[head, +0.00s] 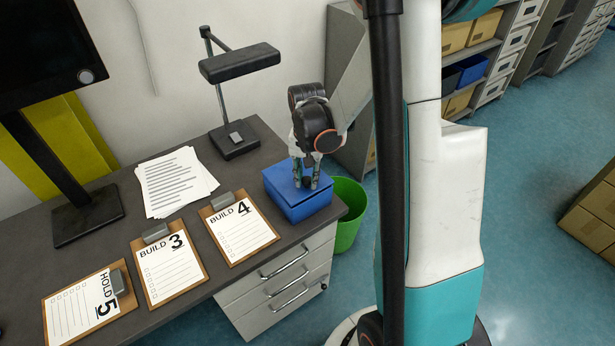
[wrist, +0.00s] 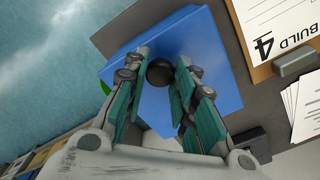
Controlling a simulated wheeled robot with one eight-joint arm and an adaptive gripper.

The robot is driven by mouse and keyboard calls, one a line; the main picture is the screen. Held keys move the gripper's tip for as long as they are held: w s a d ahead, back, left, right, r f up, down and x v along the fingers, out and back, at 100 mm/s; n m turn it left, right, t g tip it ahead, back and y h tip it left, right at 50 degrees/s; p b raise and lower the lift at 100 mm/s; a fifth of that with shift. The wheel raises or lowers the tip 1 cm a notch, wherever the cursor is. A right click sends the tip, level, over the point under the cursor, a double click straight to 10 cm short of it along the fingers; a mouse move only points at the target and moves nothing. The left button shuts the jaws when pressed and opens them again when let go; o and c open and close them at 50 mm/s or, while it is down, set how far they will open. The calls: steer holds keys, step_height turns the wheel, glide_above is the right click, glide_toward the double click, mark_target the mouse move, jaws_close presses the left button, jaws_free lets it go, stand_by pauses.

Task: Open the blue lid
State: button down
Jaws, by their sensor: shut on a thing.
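The blue box with its blue lid (head: 289,200) sits at the right end of the dark desk. The lid looks shut in the head view. The lid (wrist: 218,68) fills the middle of the wrist view, with a round dark knob (wrist: 160,71) on it. My gripper (head: 307,184) points down onto the lid from above. In the wrist view my gripper (wrist: 161,78) has its teal-padded fingers on either side of the knob, shut on it. The fingers hide part of the knob and lid.
Clipboards marked BUILD 4 (head: 240,232), BUILD 3 (head: 169,268) and HOLD 5 (head: 88,308) lie left of the box. A black lamp (head: 234,140) and papers (head: 175,182) are behind. A green bin (head: 347,213) stands on the floor beside the desk.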

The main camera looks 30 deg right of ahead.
steer(key=w+r, duration=0.1)
steer(key=w+r+p, duration=0.1)
steer(key=r, duration=0.1)
steer(key=w+r+p, duration=0.1)
steer(key=r, duration=0.1)
steer(key=shift+a, duration=0.1)
steer(key=w+r+p, duration=0.2)
steer(key=w+r, duration=0.2)
steer(key=w, duration=0.3)
steer(key=shift+w+d, duration=0.25)
steer(key=shift+w, duration=0.15)
steer(key=shift+r, duration=0.1)
steer(key=c, duration=1.5)
jaws_free()
steer(key=shift+w+a, duration=0.1)
steer(key=o, duration=0.5)
steer(key=shift+w+a+f, duration=0.45)
steer(key=shift+w+a, duration=0.15)
steer(key=shift+w, duration=0.25)
steer(key=shift+s+d+r+p, duration=0.15)
steer(key=shift+s+r+p, duration=0.05)
steer(key=shift+p, duration=0.1)
steer(key=c, duration=0.3)
steer(key=shift+d, duration=0.1)
